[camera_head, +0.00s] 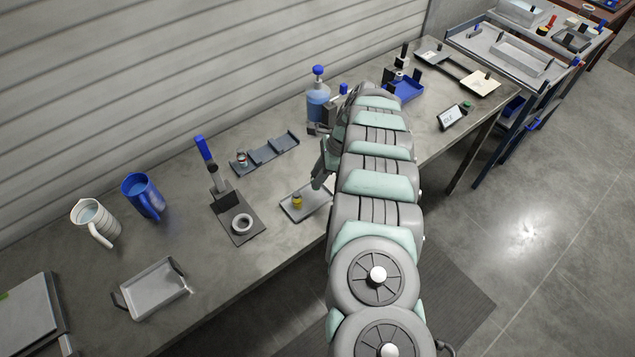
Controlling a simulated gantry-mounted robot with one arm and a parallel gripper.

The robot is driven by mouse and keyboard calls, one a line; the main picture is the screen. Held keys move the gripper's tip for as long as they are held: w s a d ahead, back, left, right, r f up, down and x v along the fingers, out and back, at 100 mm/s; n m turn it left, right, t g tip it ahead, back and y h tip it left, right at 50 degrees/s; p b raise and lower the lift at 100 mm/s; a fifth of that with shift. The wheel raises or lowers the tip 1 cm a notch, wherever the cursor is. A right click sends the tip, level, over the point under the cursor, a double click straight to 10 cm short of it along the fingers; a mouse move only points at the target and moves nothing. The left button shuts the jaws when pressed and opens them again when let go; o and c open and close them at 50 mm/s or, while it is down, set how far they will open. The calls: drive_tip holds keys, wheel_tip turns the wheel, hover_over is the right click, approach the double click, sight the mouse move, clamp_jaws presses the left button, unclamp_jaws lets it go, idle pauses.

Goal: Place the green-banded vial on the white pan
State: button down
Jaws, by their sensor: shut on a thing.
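My gripper (319,176) shows only in part, as a grey piece left of my arm, above the right end of a small grey tray (293,212). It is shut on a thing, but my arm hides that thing. I cannot make out the green-banded vial anywhere in view. A yellow-banded vial (297,201) stands on the tray's left part, apart from my gripper. A whitish square pan (480,86) lies at the far right of the bench, with a small dark upright piece at its back edge.
A rack (266,150) holds a red-marked vial (242,159). A blue-handled stand (226,196), blue jug (143,195), white jug (95,222) and handled tray (157,289) stand left. A blue-capped bottle (318,97), blue tray (407,90) and small display (452,117) stand farther right.

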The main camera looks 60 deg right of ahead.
drive_tip(key=shift+f, duration=1.5)
drive_tip(key=shift+w+f, duration=0.1)
drive_tip(key=shift+f, duration=0.2)
drive_tip(key=shift+f, duration=0.1)
drive_tip(key=shift+f+b, duration=0.15)
drive_tip(key=shift+b, duration=0.2)
drive_tip(key=c, duration=1.1)
unclamp_jaws()
drive_tip(key=shift+r+p, duration=0.4)
drive_tip(key=shift+p, duration=0.05)
drive_tip(key=v, duration=1.1)
drive_tip(key=shift+s+r+b, duration=0.25)
drive_tip(key=shift+r+b, duration=0.05)
